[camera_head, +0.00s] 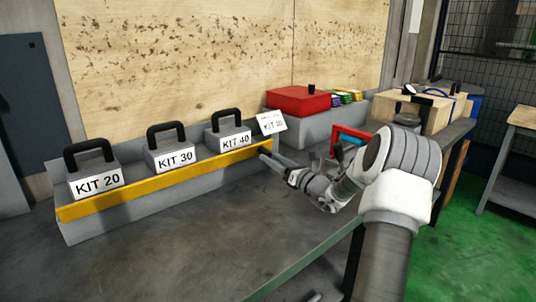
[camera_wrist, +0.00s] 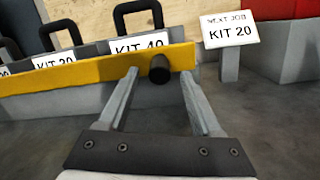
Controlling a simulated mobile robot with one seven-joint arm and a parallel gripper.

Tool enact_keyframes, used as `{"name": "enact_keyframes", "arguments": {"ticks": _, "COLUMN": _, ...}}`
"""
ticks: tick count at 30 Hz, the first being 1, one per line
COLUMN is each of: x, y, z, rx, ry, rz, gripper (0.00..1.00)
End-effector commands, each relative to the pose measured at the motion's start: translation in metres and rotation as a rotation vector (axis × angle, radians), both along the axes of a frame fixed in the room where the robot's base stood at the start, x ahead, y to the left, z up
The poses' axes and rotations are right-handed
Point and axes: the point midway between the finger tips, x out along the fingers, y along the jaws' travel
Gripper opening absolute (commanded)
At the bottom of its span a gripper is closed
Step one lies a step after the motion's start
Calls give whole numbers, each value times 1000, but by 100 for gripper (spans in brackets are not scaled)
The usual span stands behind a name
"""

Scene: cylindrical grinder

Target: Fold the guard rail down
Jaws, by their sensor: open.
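The yellow guard rail (camera_head: 165,180) runs along the front of a grey rack and stands raised before the kit blocks. In the wrist view the rail (camera_wrist: 75,74) crosses the upper left, and a dark round knob (camera_wrist: 159,69) sticks out near its right end. My gripper (camera_head: 268,155) is at the rail's right end. In the wrist view my gripper (camera_wrist: 160,82) is open, with one finger on each side of the knob. I cannot tell whether either finger touches it.
Grey blocks with black handles, labelled KIT 20 (camera_head: 97,182), KIT 30 (camera_head: 174,158) and KIT 40 (camera_head: 235,139), stand behind the rail. A sign (camera_wrist: 231,30) reads "NEXT JOB KIT 20". A red box (camera_head: 298,100) stands behind my arm. The bench front (camera_head: 180,260) is clear.

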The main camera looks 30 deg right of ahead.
Motion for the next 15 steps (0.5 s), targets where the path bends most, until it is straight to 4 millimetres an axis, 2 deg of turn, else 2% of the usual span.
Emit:
{"name": "enact_keyframes", "arguments": {"ticks": 1, "x": -13, "y": -4, "z": 1, "rx": 2, "ry": 4, "rz": -3, "gripper": 66}}
{"name": "enact_keyframes", "arguments": {"ticks": 9, "x": -78, "y": -15, "z": -8, "rx": 1, "ry": 2, "rz": -3, "gripper": 66}}
{"name": "enact_keyframes", "arguments": {"ticks": 15, "x": -116, "y": -21, "z": -14, "rx": 1, "ry": 1, "rz": -2, "gripper": 66}}
